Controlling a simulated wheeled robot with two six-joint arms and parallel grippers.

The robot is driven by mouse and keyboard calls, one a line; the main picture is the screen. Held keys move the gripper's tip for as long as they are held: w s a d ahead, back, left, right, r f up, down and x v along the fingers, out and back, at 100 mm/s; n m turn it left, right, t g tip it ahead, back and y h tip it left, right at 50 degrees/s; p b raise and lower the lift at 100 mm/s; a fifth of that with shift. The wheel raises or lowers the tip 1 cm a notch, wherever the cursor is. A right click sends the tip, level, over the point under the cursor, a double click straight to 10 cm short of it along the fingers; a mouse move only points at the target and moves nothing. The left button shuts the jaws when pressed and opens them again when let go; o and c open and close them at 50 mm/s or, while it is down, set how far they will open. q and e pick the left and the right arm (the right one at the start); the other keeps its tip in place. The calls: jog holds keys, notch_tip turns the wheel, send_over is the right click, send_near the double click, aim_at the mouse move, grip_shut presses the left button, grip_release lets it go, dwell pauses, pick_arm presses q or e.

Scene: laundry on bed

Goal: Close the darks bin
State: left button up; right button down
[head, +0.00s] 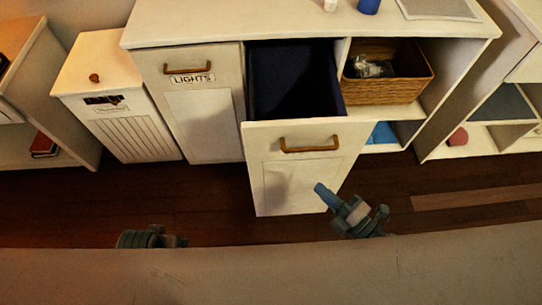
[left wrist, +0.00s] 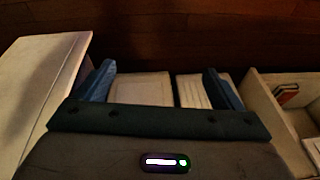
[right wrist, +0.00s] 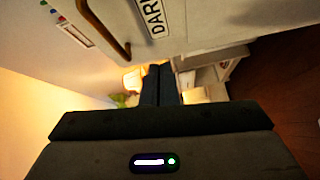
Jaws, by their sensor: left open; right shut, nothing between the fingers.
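The darks bin (head: 300,180) is a white pull-out bin in the cabinet, standing open toward me with its dark blue inside showing. Its front has a brown handle (head: 309,149). In the right wrist view, the handle (right wrist: 108,30) and a partly cut-off "DAR" label (right wrist: 152,15) show close above my fingers. My right gripper (head: 321,189) is shut and empty, its blue fingers by the lower right of the bin front. I cannot tell whether they touch it. My left gripper (left wrist: 160,85) is open and empty; only its dark wrist shows at the lower left in the head view.
The closed LIGHTS bin (head: 205,115) is left of the darks bin. A wicker basket (head: 388,88) sits on the shelf to the right. A white slatted hamper (head: 125,120) stands farther left. A pale bed edge (head: 270,275) runs along the front, with dark floor between.

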notch_tip(320, 180, up, 3)
jog(key=s+a+n+g+y, duration=0.1)
jog(key=s+a+n+y, duration=0.1)
jog(key=n, duration=0.1)
send_near(271, 145)
jog(key=x, duration=0.3)
jog(key=s+a+x, duration=0.1)
jog(key=x, duration=0.1)
jog(key=shift+w+a+p, duration=0.15)
jog(key=shift+w+p, duration=0.1)
jog(key=shift+p, duration=0.1)
jog(key=shift+w+d, duration=0.35)
jog(key=shift+w, duration=0.15)
pick_arm(q)
jog(key=shift+f, duration=0.3)
pick_arm(e)
jog(key=shift+w, duration=0.1)
pick_arm(q)
jog(key=shift+a, duration=0.15)
pick_arm(e)
jog(key=shift+a, duration=0.1)
